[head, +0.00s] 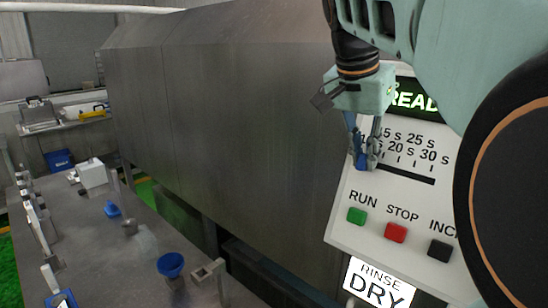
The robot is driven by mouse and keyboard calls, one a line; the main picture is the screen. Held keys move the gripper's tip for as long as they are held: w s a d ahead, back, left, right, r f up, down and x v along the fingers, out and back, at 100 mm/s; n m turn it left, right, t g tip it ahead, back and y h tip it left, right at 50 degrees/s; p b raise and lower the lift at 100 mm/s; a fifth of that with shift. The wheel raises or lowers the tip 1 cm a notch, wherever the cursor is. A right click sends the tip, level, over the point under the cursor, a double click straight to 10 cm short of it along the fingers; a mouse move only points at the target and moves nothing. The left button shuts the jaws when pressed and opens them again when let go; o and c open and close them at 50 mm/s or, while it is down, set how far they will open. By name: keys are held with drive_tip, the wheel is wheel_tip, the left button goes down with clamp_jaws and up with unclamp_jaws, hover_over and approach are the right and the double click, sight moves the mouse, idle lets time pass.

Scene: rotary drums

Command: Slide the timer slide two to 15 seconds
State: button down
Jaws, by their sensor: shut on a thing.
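A white control panel (345,225) stands at the right, with a dark slot (408,174) below printed second marks. The readable marks include 25 s, 20 s and 30 s; the leftmost ones are partly covered by my gripper. A blue slide knob (361,161) sits at the left end of the visible slot. My gripper (366,160) points down at it, with its fingers closed around the knob. The fingers hide part of the knob and the exact mark it stands at. My arm covers the panel's upper right.
Below the slot are a green RUN button (356,216), a red STOP button (396,232) and a black button (440,250). A lit RINSE DRY sign (378,284) is beneath. A large grey machine housing (230,100) fills the middle.

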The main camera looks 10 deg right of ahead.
drive_tip(key=shift+s+d, duration=0.7)
drive_tip(key=shift+s, duration=0.2)
drive_tip(key=c, duration=2)
unclamp_jaws()
drive_tip(key=shift+o, duration=0.2)
